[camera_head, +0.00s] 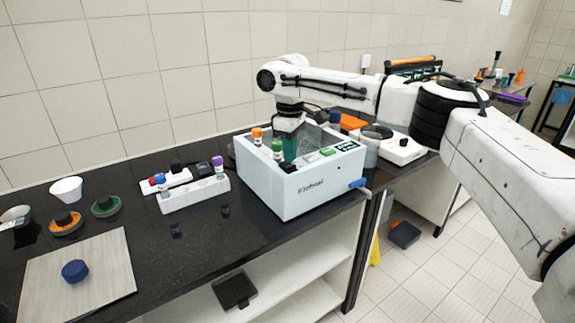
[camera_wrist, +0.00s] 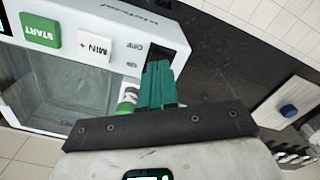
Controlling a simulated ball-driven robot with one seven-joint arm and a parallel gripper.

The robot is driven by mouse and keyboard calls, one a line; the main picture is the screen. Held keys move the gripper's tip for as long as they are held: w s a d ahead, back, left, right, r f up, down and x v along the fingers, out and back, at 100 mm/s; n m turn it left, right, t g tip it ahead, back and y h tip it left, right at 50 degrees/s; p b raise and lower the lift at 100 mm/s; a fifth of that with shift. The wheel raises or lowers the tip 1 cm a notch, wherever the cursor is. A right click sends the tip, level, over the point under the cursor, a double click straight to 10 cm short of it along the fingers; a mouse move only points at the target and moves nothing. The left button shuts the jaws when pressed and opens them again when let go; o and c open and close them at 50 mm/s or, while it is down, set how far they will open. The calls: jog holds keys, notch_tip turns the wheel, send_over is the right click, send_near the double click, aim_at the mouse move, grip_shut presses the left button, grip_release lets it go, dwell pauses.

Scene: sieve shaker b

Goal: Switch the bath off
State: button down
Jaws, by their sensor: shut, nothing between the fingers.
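The bath (camera_head: 315,195) is a pale blue-white open box on the black counter, with a display (camera_head: 346,146) and buttons on its rim. In the wrist view its panel has a green START button (camera_wrist: 40,30), a white MIN + button (camera_wrist: 94,47) and an OFF label (camera_wrist: 137,45) near the panel's end. The switch beside that label is small and partly hidden by the fingers, so its position cannot be told. My gripper (camera_head: 289,150) points down over the bath, its teal fingers (camera_wrist: 158,82) shut and empty close to the OFF label. Contact cannot be told.
Orange-capped (camera_head: 257,136) and green-capped (camera_head: 277,146) vials stand at the bath's left side. A blue tap (camera_head: 357,183) sticks out at its front right. A white rack (camera_head: 193,195) stands left of the bath. A white device (camera_head: 402,150) is to the right.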

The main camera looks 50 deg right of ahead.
aim_at(290, 166)
jog(key=shift+f, duration=0.75)
dwell(0.4)
notch_tip(290, 166, up, 7)
jog(key=p, duration=0.7)
dwell(0.7)
